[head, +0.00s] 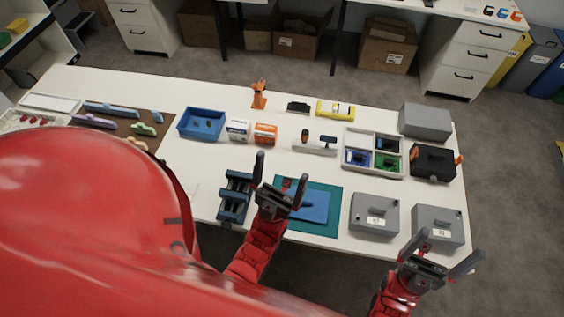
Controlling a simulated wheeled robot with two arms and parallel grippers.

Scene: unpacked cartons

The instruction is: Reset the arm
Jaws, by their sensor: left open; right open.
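My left gripper (278,180) is open and empty. Its red wrist comes up over the table's front edge, and its fingers show in front of a green mat (325,189) with a blue flat piece (314,207) on it. My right gripper (449,250) is open and empty near the table's front right corner, in front of two grey boxes. Its fingers are spread wide, and the floor shows behind the right finger. My large red arm link or body part fills the lower left and hides the table's front left area.
On the white table (230,96) stand a blue tray (185,124), small cartons (265,134), a divided tray (374,132), a black box (432,163) and grey boxes (375,214) (438,224). A dark blue rack (235,196) stands left of the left gripper. Cartons (388,45) sit on the floor behind.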

